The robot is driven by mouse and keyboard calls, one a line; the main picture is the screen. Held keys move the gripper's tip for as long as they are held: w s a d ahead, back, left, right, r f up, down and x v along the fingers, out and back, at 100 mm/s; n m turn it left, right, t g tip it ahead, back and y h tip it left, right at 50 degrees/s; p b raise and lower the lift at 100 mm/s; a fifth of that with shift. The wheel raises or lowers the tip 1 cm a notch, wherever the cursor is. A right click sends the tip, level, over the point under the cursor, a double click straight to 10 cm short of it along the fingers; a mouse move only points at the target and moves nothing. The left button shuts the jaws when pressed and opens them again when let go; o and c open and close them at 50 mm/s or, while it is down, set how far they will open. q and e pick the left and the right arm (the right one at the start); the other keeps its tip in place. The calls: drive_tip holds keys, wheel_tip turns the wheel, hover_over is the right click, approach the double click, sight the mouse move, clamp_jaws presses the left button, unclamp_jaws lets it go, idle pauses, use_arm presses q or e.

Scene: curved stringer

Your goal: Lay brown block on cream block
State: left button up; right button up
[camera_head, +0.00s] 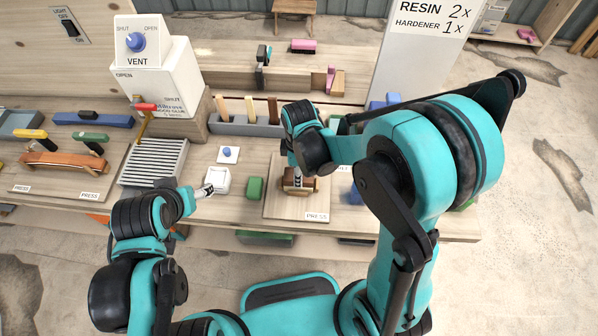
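A small brown block (308,184) is over the wooden board (283,207) marked PRESS, at the middle of the bench. My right gripper (297,180) points down at it, with its fingertips at or against the block. The arm covers part of this spot, so I cannot tell whether the fingers grip it. I cannot clearly pick out a cream block; one under the brown block would be mostly hidden. My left gripper (209,190) is low beside a white box (218,180), left of the board; its finger opening is too small to judge.
A green block (255,188) stands between the white box and the board. A grey tray (243,126) with upright handles is behind. A ribbed grey rack (155,162) and a clamped curved brown piece (66,165) are at left. The white VENT unit (165,80) stands behind.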

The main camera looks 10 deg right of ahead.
drive_tip(key=shift+f+b, duration=0.35)
idle(0.3)
drive_tip(key=o, duration=1.8)
drive_tip(key=shift+r, duration=0.1)
drive_tip(key=shift+r+p, duration=3.1)
drive_tip(key=shift+r, duration=0.9)
